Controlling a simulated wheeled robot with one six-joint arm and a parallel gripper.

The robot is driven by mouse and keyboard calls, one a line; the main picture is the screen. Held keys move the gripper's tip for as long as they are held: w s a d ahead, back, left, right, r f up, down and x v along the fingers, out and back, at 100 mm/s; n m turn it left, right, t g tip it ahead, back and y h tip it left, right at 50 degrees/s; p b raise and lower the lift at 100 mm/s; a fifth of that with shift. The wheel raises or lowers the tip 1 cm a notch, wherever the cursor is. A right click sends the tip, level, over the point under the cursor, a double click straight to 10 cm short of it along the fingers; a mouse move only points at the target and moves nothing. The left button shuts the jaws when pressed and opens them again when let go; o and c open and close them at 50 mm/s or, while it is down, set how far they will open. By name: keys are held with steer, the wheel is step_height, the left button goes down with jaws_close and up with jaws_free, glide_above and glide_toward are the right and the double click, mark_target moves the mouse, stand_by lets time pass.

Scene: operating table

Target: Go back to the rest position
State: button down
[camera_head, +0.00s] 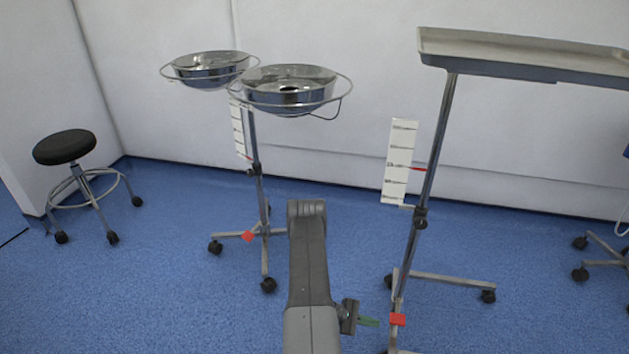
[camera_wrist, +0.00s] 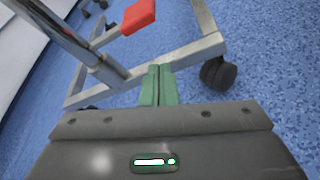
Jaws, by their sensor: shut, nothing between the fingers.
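My gripper (camera_head: 369,321) shows low in the head view, at the right side of my grey arm, with its green fingers pointing right. In the wrist view the green fingers of my gripper (camera_wrist: 158,84) are together, with nothing between them. They point toward the base of a wheeled metal stand (camera_wrist: 200,50). In the head view this is probably the stand with the tray, whose red pedal (camera_head: 398,319) is just right of the fingers. I cannot tell how far apart they are.
The tray (camera_head: 530,58) is high at the right on its pole (camera_head: 436,140). Two steel basins stand on a wheeled stand, one nearer (camera_head: 290,95) and one at the left (camera_head: 205,70). A black stool (camera_head: 65,147) is far left. Blue floor (camera_head: 170,300) is clear at the left front.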

steer(key=shift+w+p+v, duration=0.1)
steer(key=shift+p+v, duration=0.25)
steer(key=shift+v, duration=1.05)
steer(key=shift+w+p+v, duration=0.15)
steer(key=shift+p+v, duration=0.2)
steer(key=shift+v, duration=1.05)
steer(key=shift+d, duration=0.15)
